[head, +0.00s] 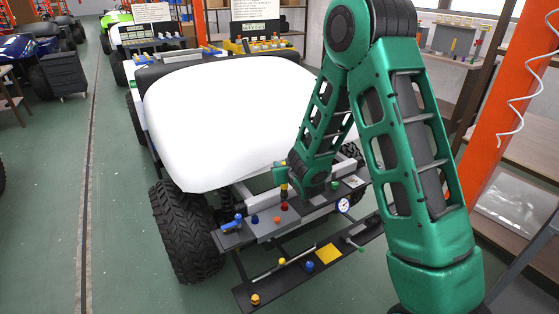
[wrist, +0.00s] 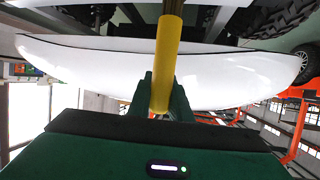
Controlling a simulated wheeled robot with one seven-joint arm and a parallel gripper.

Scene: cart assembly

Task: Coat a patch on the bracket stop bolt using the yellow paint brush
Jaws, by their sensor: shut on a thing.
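My gripper (head: 282,174) is shut on the yellow paint brush (head: 284,169), just behind the dark upper bracket plate (head: 262,227) of the cart. The brush's yellow handle (wrist: 168,50) also shows in the wrist view, between the green fingers of my gripper (wrist: 163,88). In the head view the brush stands roughly upright, with its lower part close above a red knob (head: 284,206). I cannot tell whether they touch. Orange heads (head: 255,219) sit on the same plate. I cannot tell which one is the bracket stop bolt. The brush's tip is not clear.
A blue tool (head: 232,224) lies at the plate's left end, and a round gauge (head: 343,205) is at its right. A lower dark shelf (head: 275,291) holds a yellow square (head: 328,254) and small parts. The white cart body (head: 225,115) rises close behind my gripper.

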